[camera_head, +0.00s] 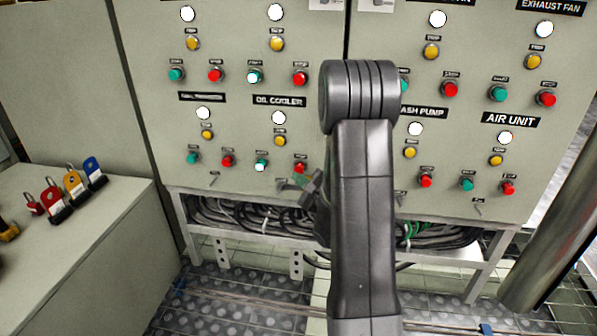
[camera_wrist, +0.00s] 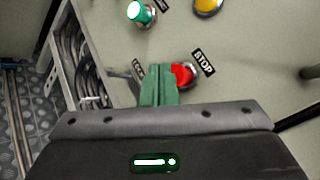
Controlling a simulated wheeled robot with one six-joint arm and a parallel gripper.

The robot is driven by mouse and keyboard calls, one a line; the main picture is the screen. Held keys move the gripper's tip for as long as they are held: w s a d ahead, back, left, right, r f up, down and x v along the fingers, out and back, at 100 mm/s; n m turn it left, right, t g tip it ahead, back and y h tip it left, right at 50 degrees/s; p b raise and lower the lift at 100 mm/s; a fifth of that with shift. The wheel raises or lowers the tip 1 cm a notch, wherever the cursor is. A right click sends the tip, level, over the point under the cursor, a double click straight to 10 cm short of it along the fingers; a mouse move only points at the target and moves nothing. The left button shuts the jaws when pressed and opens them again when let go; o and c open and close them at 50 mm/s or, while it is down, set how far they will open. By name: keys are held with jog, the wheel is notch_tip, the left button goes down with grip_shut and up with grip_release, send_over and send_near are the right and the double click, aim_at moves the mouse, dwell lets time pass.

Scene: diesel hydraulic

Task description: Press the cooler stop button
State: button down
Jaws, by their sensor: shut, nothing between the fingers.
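The oil cooler group on the panel has a black label (camera_head: 279,101), a white lamp (camera_head: 278,118), a yellow button (camera_head: 280,141), a lit green start button (camera_head: 260,166) and a red stop button (camera_head: 300,167). In the wrist view the red stop button (camera_wrist: 183,73) sits beside its STOP label (camera_wrist: 203,62). My gripper (camera_head: 299,184) is just below the red button in the head view. In the wrist view the green fingers of my gripper (camera_wrist: 160,70) are together and empty, overlapping the button's left edge. I cannot tell whether they touch it.
Similar groups of buttons surround this one, including the air unit (camera_head: 509,121). Below the panel is an open frame with cables (camera_head: 240,214). A cabinet (camera_head: 80,245) with several padlocks (camera_head: 72,184) stands at left. A grey pipe (camera_head: 555,240) stands at right.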

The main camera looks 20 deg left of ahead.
jog(key=shift+w, duration=0.35)
jog(key=shift+w+a+p, duration=0.2)
jog(key=shift+w+p, duration=0.15)
jog(key=shift+w, duration=0.15)
dwell(0.6)
jog(key=shift+s, duration=0.1)
jog(key=shift+s+d, duration=0.25)
jog(key=shift+s, duration=0.55)
jog(key=shift+s+d+b, duration=0.15)
jog(key=shift+s+d, duration=0.05)
jog(key=shift+s, duration=0.6)
jog(key=shift+s+d+b, duration=0.1)
jog(key=shift+s+d, duration=0.05)
jog(key=shift+s, duration=0.7)
jog(key=shift+s+d+b, duration=0.15)
jog(key=shift+s+d, duration=0.05)
jog(key=shift+s, duration=0.6)
